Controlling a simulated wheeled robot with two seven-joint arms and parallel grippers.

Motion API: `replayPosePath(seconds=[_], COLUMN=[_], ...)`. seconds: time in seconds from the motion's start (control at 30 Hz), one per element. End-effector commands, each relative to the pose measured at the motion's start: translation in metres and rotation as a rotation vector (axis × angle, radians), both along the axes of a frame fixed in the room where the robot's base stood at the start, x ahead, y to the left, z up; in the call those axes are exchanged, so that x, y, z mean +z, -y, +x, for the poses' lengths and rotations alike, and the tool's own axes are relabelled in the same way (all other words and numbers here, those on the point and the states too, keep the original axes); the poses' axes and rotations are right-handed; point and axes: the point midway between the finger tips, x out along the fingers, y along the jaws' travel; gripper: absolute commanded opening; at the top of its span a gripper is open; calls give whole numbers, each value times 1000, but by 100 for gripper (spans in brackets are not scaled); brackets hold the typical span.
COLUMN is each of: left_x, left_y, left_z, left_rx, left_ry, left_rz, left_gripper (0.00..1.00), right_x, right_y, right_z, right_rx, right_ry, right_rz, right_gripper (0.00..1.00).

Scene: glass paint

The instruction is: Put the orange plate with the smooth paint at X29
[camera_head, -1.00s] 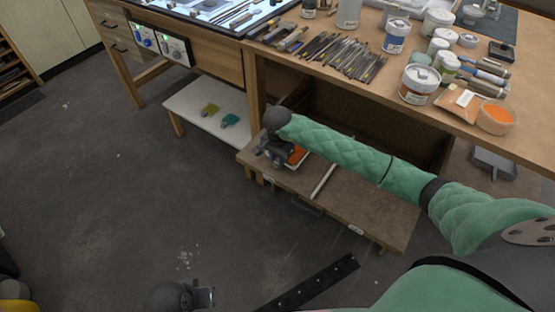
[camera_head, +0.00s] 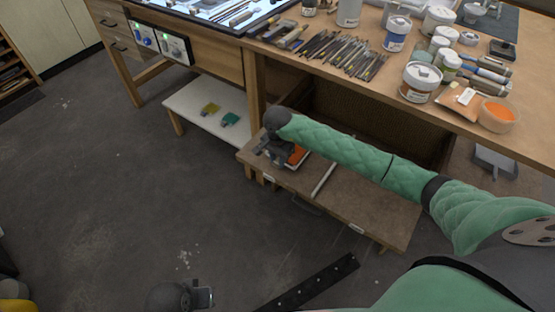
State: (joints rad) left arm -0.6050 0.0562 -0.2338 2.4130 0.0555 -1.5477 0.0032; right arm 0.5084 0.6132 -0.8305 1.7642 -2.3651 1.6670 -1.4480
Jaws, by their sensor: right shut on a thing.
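An orange plate (camera_head: 297,155) shows partly beside my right gripper (camera_head: 279,157), over the low brown shelf or drawer (camera_head: 375,212) under the workbench. The gripper is shut on the plate, and the wrist hides much of it. Whether the plate touches the surface below cannot be told, nor can its paint texture. My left gripper (camera_head: 204,297) shows at the bottom edge over the floor; its fingers are too small to read. No X29 label is legible.
A light bar (camera_head: 324,179) lies right of the plate. A white low shelf (camera_head: 190,107) holds a yellow (camera_head: 210,109) and a teal piece (camera_head: 230,119). Brushes, jars and an orange bowl (camera_head: 497,115) crowd the workbench above. The floor in front is mostly clear.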

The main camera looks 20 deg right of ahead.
Motion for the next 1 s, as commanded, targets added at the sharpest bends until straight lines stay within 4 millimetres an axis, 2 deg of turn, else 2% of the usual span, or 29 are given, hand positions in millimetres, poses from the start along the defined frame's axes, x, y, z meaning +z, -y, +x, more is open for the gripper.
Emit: replayPosePath(seconds=[0.77, 0.8, 0.9, 1.0], left_x=[-4, -4, -4, -4], left_y=[0, 0, 0, 0], left_z=[0, 0, 0, 0], left_rx=[0, 0, 0, 0], left_ry=[0, 0, 0, 0], left_rz=[0, 0, 0, 0], left_gripper=[20, 20, 20, 20], right_x=[2, 2, 2, 2], right_y=[0, 0, 0, 0], right_z=[0, 0, 0, 0], right_rx=[0, 0, 0, 0], right_ry=[0, 0, 0, 0], right_rz=[0, 0, 0, 0], right_gripper=[0, 27, 47, 49])
